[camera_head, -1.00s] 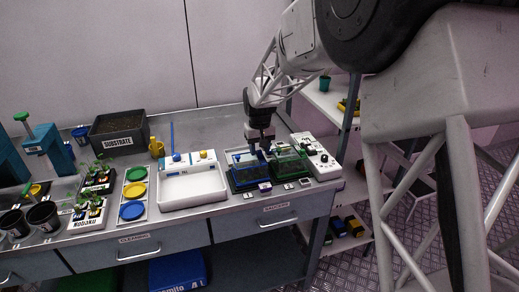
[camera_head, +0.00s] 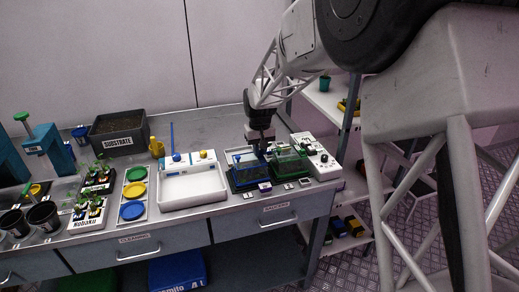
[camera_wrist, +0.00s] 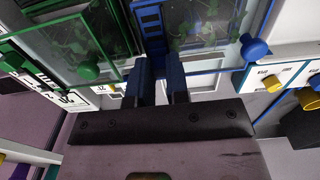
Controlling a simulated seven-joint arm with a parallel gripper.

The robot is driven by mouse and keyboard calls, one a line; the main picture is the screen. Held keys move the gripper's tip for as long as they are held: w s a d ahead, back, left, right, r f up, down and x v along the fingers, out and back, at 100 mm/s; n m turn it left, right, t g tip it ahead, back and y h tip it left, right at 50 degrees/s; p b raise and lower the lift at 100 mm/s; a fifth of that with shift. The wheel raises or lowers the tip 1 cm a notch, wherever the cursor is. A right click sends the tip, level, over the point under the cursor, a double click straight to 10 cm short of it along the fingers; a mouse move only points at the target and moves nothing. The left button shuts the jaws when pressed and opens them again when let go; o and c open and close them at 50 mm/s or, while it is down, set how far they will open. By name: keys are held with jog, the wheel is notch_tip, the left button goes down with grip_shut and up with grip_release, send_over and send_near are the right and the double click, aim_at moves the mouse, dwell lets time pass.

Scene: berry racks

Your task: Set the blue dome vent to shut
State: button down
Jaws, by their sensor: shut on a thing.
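The blue dome (camera_head: 240,174) is a clear cover on a dark blue base, left of the green dome (camera_head: 288,161) on the bench. In the wrist view its clear panel (camera_wrist: 205,25) has a blue frame and a slotted blue vent strip (camera_wrist: 150,17) at its side. My gripper (camera_head: 262,152) is down at the right side of the blue dome. In the wrist view my gripper (camera_wrist: 158,62) has its dark fingers close together at the end of the vent strip, shut on a small blue part there. The fingers mostly hide that part, so the vent's exact setting cannot be told.
The green dome's frame (camera_wrist: 112,30) is close beside my fingers. A white tray (camera_head: 193,203) stands left of the domes, and a white box with dials (camera_head: 318,160) stands right.

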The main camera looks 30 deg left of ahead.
aim_at(263, 162)
jog(key=shift+s+d, duration=1.25)
jog(key=c, duration=1.1)
grip_release()
jog(key=shift+r, duration=0.15)
jog(key=shift+r, duration=3.8)
jog(key=shift+d, duration=0.1)
